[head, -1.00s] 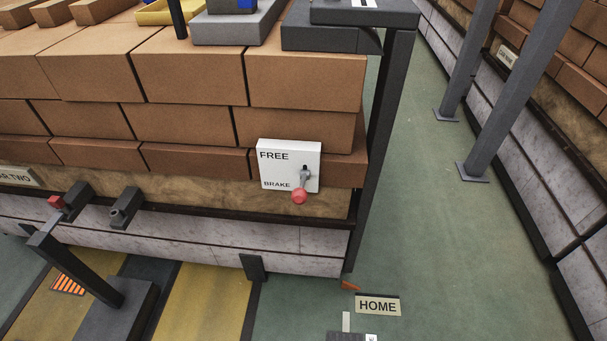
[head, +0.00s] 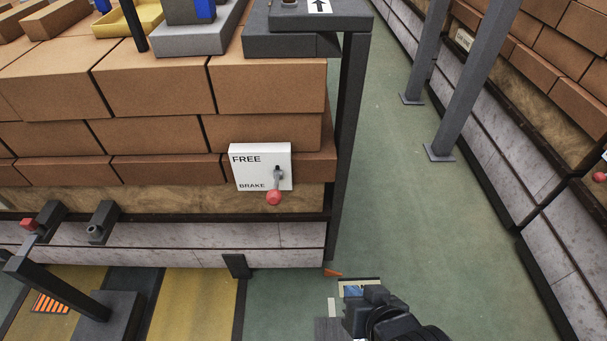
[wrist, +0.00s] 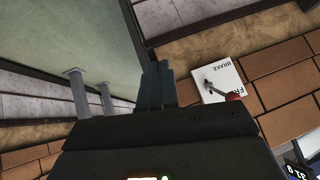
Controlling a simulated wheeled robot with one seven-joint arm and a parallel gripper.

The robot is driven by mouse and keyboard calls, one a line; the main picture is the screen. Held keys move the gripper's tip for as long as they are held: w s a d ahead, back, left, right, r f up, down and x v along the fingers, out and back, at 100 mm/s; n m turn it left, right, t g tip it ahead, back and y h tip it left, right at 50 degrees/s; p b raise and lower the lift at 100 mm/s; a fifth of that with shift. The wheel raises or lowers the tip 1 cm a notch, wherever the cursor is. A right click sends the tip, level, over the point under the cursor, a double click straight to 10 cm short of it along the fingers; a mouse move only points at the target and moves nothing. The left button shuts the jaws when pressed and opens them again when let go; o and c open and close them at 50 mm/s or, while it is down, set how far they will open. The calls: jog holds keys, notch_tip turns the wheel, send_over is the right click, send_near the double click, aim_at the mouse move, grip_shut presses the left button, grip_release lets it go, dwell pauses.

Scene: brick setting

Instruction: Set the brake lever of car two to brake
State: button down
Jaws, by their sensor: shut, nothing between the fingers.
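The white brake panel (head: 240,172) with FREE at top and BRAKE at bottom is on the front of the brick-loaded car, near its right corner. Its lever has a grey shaft and a red knob (head: 274,198), which hangs low, beside and just below the word BRAKE. In the wrist view the panel (wrist: 214,91) and red knob (wrist: 233,95) are right of my gripper (wrist: 158,68), seen turned. My gripper's fingers are shut, empty and apart from the lever. In the head view part of my arm shows at the bottom, right of and below the panel.
A dark post (head: 350,130) stands at the car's right corner. Grey pillars (head: 472,80) and another brick-loaded car (head: 560,60) are at right. A black stand (head: 75,295) is at lower left. The green floor (head: 420,230) between the cars is open.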

jog(key=w+a+r+g+p, duration=0.15)
jog(key=w+a+r, duration=0.3)
jog(key=w, duration=0.45)
notch_tip(320, 180, up, 20)
jog(key=g+h+p, duration=0.2)
jog(key=g, duration=0.3)
send_over(277, 191)
jog(key=s+d, duration=0.1)
jog(key=s, duration=0.1)
jog(key=shift+w+d+f+t, duration=0.2)
jog(key=shift+w+f+t, duration=0.05)
jog(key=f, duration=0.4)
jog(key=f+p, duration=0.1)
jog(key=f, duration=0.3)
jog(key=w+a+f, duration=0.1)
jog(key=f, duration=0.3)
jog(key=shift+w+f+p, duration=0.1)
jog(key=shift+f+p, duration=0.05)
jog(key=shift+p, duration=0.15)
jog(key=shift+a+f, duration=0.15)
jog(key=shift+f, duration=0.55)
jog(key=shift+f, duration=0.1)
